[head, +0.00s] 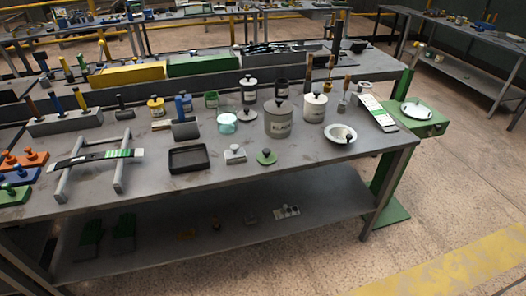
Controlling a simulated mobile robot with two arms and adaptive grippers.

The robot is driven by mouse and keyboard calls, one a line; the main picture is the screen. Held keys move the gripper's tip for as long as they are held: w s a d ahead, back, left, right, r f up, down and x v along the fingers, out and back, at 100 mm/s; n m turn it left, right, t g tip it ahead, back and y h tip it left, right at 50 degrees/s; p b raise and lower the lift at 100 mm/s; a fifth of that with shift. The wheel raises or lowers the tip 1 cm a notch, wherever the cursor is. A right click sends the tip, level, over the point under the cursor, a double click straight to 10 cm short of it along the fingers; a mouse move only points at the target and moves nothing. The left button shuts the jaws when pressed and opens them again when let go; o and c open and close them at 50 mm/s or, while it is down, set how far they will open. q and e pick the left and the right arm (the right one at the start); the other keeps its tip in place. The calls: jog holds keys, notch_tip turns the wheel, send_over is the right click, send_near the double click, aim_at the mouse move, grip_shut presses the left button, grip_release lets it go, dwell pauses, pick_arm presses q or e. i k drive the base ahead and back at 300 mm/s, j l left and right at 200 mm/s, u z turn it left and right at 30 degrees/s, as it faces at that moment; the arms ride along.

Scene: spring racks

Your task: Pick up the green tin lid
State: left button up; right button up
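The green tin lid (266,158) is a small green disc with a dark knob on top. It lies flat on the grey workbench (215,178) near its front edge, in the middle of the head view, with its knob up. It stands apart from the things around it. A small green tin (211,100) stands farther back on the same bench. Neither of my grippers shows in the head view.
Left of the lid are a white block with a knob (235,154) and a black tray (188,159). Behind it stands a large grey lidded canister (279,122). A white bowl (340,134) is to its right. Bare bench lies in front of the lid.

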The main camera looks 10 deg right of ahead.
aim_at(265, 157)
jog(key=i+j+z, duration=0.4)
jog(key=i+j, duration=0.15)
jog(key=i+j+z, duration=0.4)
jog(key=j, duration=0.3)
jog(key=i+l, duration=0.05)
jog(key=i, duration=0.05)
